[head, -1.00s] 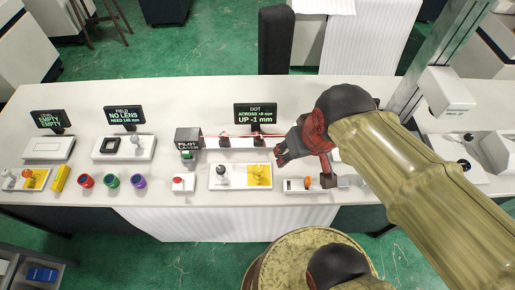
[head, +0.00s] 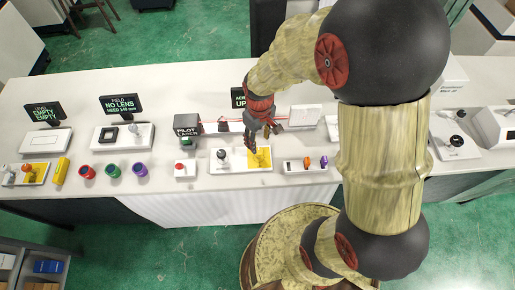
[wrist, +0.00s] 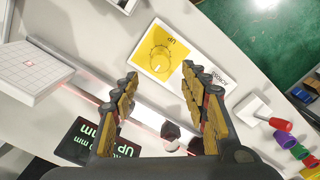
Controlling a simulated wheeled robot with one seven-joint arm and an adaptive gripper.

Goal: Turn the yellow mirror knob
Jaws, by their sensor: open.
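The yellow mirror knob (wrist: 159,62) sits on the yellow half of a two-part panel, under the letters UP in the wrist view. In the head view the yellow half (head: 264,162) shows below my gripper, and the knob is partly hidden by the fingers. My gripper (head: 250,147) points down over the yellow half. In the wrist view my gripper (wrist: 160,82) is open and empty, with its fingers apart and the knob showing beyond the gap. The panel's white half (wrist: 207,76), marked ACROSS, is partly covered by one finger. I see no clear contact with the knob.
A dark knob (head: 222,154) stands on the white half. A readout (wrist: 95,143) and a rail with small optics (wrist: 171,131) lie behind.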

